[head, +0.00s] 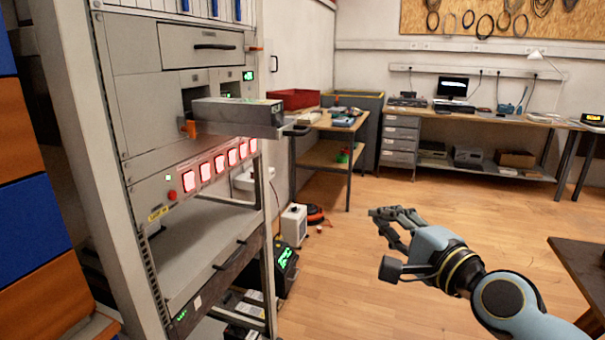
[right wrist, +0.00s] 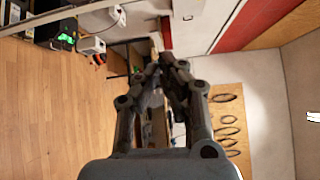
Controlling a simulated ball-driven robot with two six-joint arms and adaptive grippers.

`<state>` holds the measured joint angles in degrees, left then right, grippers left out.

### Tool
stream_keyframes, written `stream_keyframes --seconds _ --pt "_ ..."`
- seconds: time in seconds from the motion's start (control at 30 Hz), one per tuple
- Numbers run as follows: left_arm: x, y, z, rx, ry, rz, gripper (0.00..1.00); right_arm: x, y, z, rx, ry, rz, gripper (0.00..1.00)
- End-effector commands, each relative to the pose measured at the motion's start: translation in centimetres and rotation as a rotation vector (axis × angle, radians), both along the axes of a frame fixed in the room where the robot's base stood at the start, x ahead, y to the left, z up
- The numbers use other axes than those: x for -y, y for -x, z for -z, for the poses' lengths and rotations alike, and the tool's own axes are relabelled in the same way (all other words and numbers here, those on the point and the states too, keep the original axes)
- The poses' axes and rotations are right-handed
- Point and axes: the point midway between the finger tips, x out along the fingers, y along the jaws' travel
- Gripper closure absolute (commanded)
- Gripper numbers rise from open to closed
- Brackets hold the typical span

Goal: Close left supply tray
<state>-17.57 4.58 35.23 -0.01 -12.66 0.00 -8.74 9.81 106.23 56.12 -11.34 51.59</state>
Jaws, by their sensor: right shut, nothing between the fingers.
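A long grey supply tray (head: 235,117) sticks far out of the equipment rack on the left in the head view. A dark handle (head: 297,131) is at its outer end, and an orange tab (head: 189,128) is near the rack face. My right gripper (head: 376,222) is in the air over the floor, to the right of the tray and lower in the picture, apart from it. It is shut and empty; its fingertips (right wrist: 166,66) are close together in the right wrist view. My left gripper is not in view.
The rack (head: 146,175) holds a closed drawer (head: 201,46) above and a red-lit panel (head: 205,170) below the tray. A wooden workbench (head: 327,120) with a red bin (head: 293,98) stands behind. A dark table (head: 585,262) is at right. Open floor lies between.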

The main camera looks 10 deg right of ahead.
Motion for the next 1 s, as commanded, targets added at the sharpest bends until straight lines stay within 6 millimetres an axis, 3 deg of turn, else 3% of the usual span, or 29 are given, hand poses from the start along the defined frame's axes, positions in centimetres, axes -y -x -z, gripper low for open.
stream_keyframes --seconds 0.03,0.1,0.2,0.43,0.8,1.0 --pt "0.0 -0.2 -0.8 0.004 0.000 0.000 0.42 -0.3 -0.2 -3.9 0.055 -0.017 -0.013 1.00" --pt "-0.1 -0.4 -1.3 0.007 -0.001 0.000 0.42 -0.6 -0.3 -7.1 0.106 -0.026 -0.023 1.00" --pt "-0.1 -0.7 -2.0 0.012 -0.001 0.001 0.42 -0.6 -0.8 -9.2 0.135 -0.017 -0.027 1.00" --pt "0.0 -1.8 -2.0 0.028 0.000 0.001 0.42 -1.1 -3.4 -9.5 0.139 -0.017 -0.025 1.00" --pt "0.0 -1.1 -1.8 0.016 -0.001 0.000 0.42 -2.8 -10.9 -10.3 0.137 -0.016 -0.026 1.00" --pt "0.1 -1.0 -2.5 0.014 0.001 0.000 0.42 -5.2 -12.2 -10.8 0.136 -0.016 -0.026 1.00"
